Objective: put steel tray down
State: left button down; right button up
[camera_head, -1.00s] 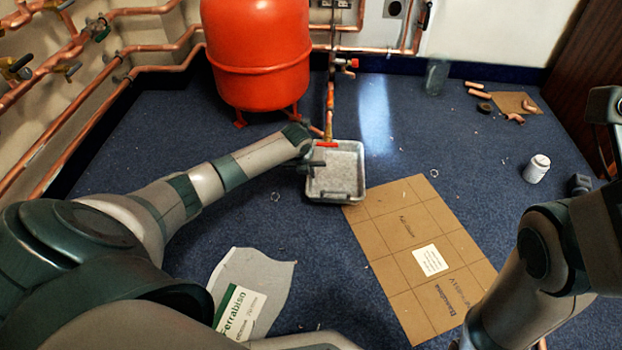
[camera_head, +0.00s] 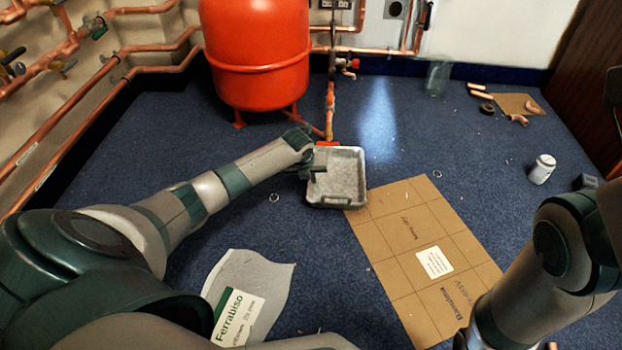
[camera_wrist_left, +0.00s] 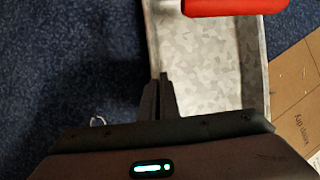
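The steel tray (camera_head: 354,203) is a shallow grey galvanised pan. It is level or nearly so, in front of the red vessel, with its front right corner over the cardboard. I cannot tell whether its base touches the floor. My left gripper (camera_head: 318,171) reaches it from the left. In the left wrist view the fingers (camera_wrist_left: 160,97) are close together on the left wall of the tray (camera_wrist_left: 205,75), with the rim between them. My right arm stands at the right edge; its gripper is not visible.
A red vessel (camera_head: 256,50) and copper pipe with a red part (camera_head: 327,143) stand just behind the tray. Flat cardboard (camera_head: 405,240) lies to its front right, a grey bag (camera_head: 245,285) to its front left. A white tub (camera_head: 541,169) stands right. Blue carpet between is mostly clear.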

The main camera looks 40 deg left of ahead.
pick_arm(q)
jog(key=c, duration=2.4)
grip_release()
jog(key=shift+f, duration=0.1)
jog(key=o, duration=0.4)
